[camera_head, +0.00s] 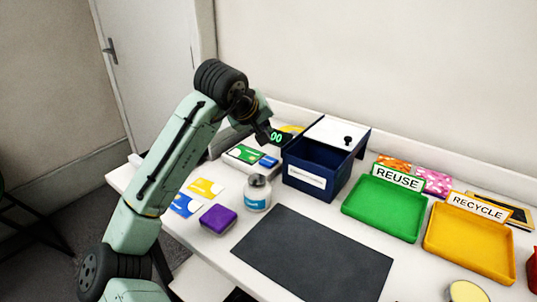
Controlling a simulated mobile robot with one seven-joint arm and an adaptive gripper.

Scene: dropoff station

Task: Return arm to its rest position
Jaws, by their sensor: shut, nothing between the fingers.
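My arm rises from the lower left and bends over at a dark joint above the back of the table (216,265). Its far end is above the area left of the blue box. My gripper (264,131) shows only as a small dark shape at the arm's end, in front of or beside a green-lit display (277,137). It is shut and holds nothing. The fingertips are hard to make out.
A dark blue box (303,185) with a white top stands close right of my gripper. A wall runs behind.

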